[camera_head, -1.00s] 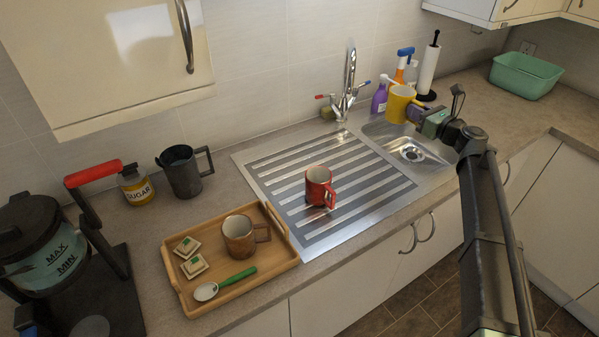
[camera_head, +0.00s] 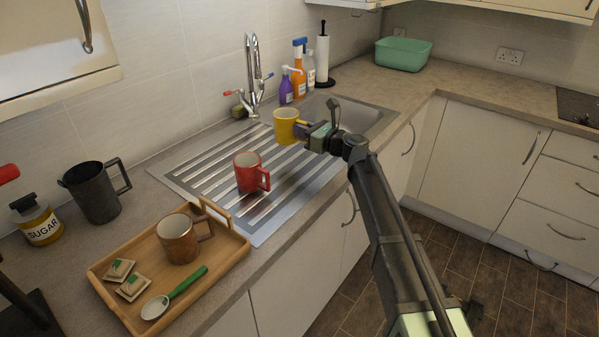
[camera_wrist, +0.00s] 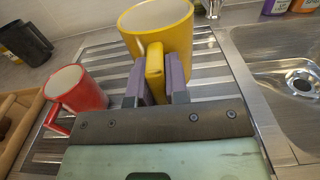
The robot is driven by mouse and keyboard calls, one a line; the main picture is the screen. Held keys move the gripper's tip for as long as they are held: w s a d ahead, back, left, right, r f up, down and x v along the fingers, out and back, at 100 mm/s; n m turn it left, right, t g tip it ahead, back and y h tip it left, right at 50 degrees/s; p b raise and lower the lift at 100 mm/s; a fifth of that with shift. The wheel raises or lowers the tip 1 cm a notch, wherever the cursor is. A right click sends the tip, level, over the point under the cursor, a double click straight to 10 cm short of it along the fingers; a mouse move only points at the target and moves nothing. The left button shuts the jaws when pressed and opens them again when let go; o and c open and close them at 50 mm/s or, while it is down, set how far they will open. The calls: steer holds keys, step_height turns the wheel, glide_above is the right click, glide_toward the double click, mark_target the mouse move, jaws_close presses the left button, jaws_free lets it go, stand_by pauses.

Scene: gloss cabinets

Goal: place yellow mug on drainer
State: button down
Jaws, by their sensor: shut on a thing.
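The yellow mug (camera_head: 286,126) is upright at the sink end of the ridged metal drainer (camera_head: 215,182). My gripper (camera_head: 306,130) is shut on its handle; in the wrist view the purple fingers (camera_wrist: 157,80) sit on both sides of the yellow handle. The yellow mug (camera_wrist: 160,28) is over the drainer ridges in the wrist view, and I cannot tell whether its base touches them. A red mug (camera_head: 248,172) stands on the drainer, to the left of the yellow mug; it also shows in the wrist view (camera_wrist: 76,90).
The sink basin (camera_wrist: 290,75) is right of the drainer, with the tap (camera_head: 252,75) behind. A wooden tray (camera_head: 225,250) with a brown mug (camera_head: 178,238) lies left of the drainer. Bottles (camera_head: 299,70) and a paper roll (camera_head: 321,60) stand at the back. Drainer ridges around the red mug are free.

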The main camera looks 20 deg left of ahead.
step_height(320, 180, down, 7)
steer(key=b, duration=0.5)
steer(key=shift+f, duration=0.2)
steer(key=shift+r, duration=0.35)
steer(key=shift+f, duration=0.2)
steer(key=c, duration=1.1)
jaws_free()
steer(key=shift+r+p, duration=0.25)
steer(key=shift+p, duration=0.05)
steer(key=v, duration=1.2)
steer(key=shift+s, duration=0.1)
